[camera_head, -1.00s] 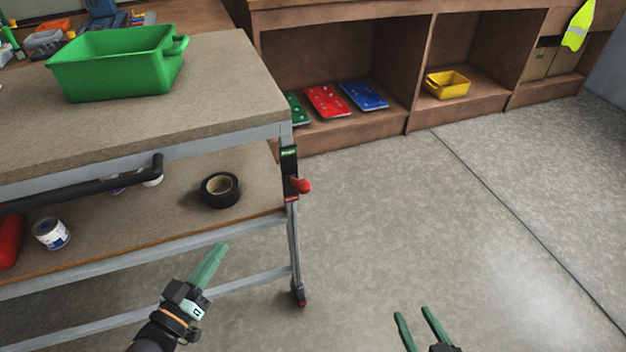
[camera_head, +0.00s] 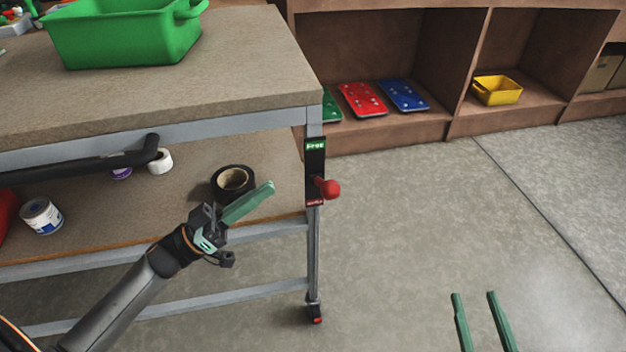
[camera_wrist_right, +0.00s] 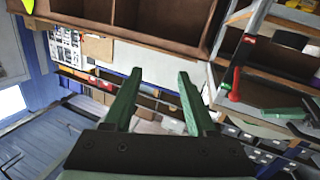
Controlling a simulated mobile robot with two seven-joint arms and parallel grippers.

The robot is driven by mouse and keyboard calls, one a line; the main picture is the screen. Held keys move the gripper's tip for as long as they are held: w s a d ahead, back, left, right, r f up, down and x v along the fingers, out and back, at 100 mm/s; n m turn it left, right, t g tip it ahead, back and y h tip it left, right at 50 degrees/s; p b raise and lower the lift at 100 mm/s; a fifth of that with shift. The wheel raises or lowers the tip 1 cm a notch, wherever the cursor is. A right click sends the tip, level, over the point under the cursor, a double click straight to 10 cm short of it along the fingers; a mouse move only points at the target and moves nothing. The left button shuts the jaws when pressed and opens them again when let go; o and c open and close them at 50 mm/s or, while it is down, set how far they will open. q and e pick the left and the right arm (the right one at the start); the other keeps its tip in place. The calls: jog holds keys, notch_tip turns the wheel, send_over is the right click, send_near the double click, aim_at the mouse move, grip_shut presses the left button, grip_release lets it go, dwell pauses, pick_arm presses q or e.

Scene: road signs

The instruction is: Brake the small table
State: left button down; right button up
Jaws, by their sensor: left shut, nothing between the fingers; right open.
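The small table (camera_head: 230,88) has a tan top, a lower shelf and a grey metal frame. A black brake plate (camera_head: 314,172) sits on its right front leg, with a green label at the top and a red one at the bottom. A lever with a red knob (camera_head: 328,189) sticks out from the plate to the right. My left gripper (camera_head: 268,188) is shut and empty, in front of the lower shelf, left of the knob and apart from it in the picture. My right gripper (camera_head: 480,298) is open and empty over the floor; it also shows in the right wrist view (camera_wrist_right: 156,78).
A green bin (camera_head: 122,38) stands on the tabletop. Black tape (camera_head: 232,180), a white roll (camera_head: 159,160) and a can (camera_head: 41,216) are on the lower shelf. A black handle bar (camera_head: 80,169) runs along the front. The floor (camera_head: 420,220) right of the table is clear.

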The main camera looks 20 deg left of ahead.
pick_arm(q)
jog(key=x, duration=1)
jog(key=shift+s+d+f+b, duration=0.15)
jog(key=shift+f+b, duration=0.15)
jog(key=shift+f, duration=0.35)
jog(key=shift+w+d+f+b, duration=0.1)
jog(key=shift+d+f+b, duration=0.2)
jog(key=shift+f, duration=0.35)
jog(key=shift+s+d+f+b, duration=0.1)
jog(key=shift+f+b, duration=0.25)
jog(key=shift+f, duration=0.25)
pick_arm(e)
notch_tip(320, 180, up, 10)
jog(key=n+t+y, duration=0.2)
jog(key=t+y, duration=0.1)
jog(key=shift+s+a+r+t, duration=0.15)
jog(key=shift+s+a+t, duration=0.15)
jog(key=shift+s+t, duration=0.1)
pick_arm(q)
jog(key=shift+f, duration=0.15)
pick_arm(e)
jog(key=shift+n, duration=0.3)
